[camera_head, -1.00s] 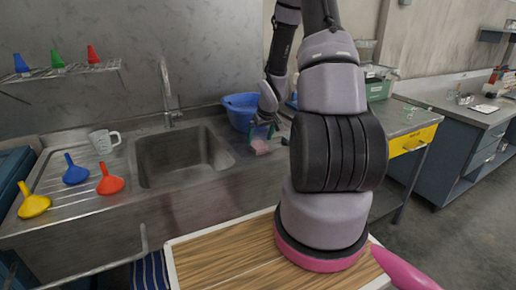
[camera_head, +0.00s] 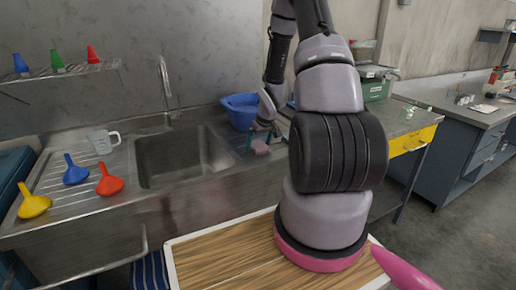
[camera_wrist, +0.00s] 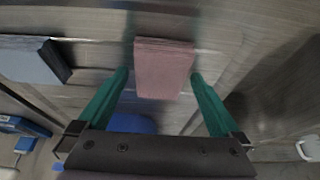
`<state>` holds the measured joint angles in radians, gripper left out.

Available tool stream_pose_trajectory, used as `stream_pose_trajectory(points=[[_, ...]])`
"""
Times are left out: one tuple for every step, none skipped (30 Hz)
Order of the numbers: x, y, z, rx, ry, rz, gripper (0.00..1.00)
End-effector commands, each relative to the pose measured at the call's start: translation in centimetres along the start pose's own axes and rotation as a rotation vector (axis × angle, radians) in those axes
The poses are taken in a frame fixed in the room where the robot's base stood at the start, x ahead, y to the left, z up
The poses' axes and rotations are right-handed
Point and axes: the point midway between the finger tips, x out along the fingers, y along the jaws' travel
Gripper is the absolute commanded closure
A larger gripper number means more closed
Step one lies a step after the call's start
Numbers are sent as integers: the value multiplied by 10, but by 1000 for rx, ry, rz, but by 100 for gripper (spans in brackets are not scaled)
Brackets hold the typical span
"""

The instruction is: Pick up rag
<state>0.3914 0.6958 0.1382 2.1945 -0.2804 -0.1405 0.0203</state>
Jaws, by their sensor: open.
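The rag (camera_wrist: 163,68) is a folded pink cloth lying on the metal counter right of the sink. In the wrist view it sits between and just beyond the two green fingers of my gripper (camera_wrist: 160,80), with a gap on each side. My gripper is open and empty. In the head view, my gripper (camera_head: 261,138) is low over the counter, and the small pink rag (camera_head: 260,147) shows at its fingers. I cannot tell whether the fingertips touch the counter.
A blue basin (camera_head: 240,110) stands close behind my gripper. A green box (camera_head: 376,89) stands behind my arm.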

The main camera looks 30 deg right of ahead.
Motion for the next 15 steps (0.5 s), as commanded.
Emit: stream_pose_trajectory(points=[[0,0,0,0,0,0,0],[0,0,0,0,0,0,0],[0,0,0,0,0,0,0],[0,0,0,0,0,0,0],[0,0,0,0,0,0,0],[0,0,0,0,0,0,0],[0,0,0,0,0,0,0],[0,0,0,0,0,0,12],[0,0,0,0,0,0,27],[0,0,0,0,0,0,38],[0,0,0,0,0,0,50],[0,0,0,0,0,0,65],[0,0,0,0,0,0,75],[0,0,0,0,1,0,83],[0,0,0,0,1,0,83]])
